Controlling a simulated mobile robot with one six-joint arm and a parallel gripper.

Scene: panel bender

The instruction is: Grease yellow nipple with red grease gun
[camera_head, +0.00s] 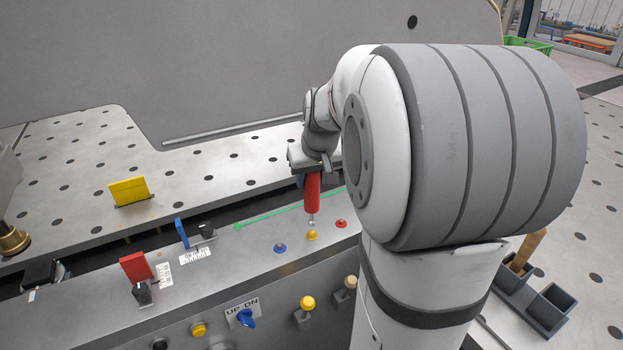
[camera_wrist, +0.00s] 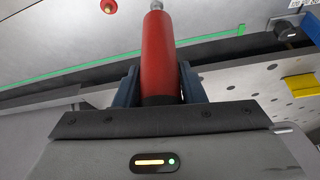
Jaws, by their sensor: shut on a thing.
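The red grease gun (camera_head: 313,192) is held upright, nozzle down, by my gripper (camera_head: 311,168). My gripper is shut around its body. In the wrist view the red barrel (camera_wrist: 160,55) stands between the two dark fingers of my gripper (camera_wrist: 160,88), with its metal nozzle at the top edge. The yellow nipple (camera_head: 312,236) sits on the grey machine ledge, just below the nozzle tip in the head view. Whether the tip touches it I cannot tell. In the wrist view the yellow nipple is mostly hidden or out of frame.
A blue nipple (camera_head: 280,248) and a red nipple (camera_head: 341,224) flank the yellow one. A green strip (camera_head: 285,213) runs behind them. Red (camera_head: 136,266), blue (camera_head: 181,232) and yellow (camera_head: 128,191) plates stand to the left. A black holder (camera_head: 535,300) stands at the right.

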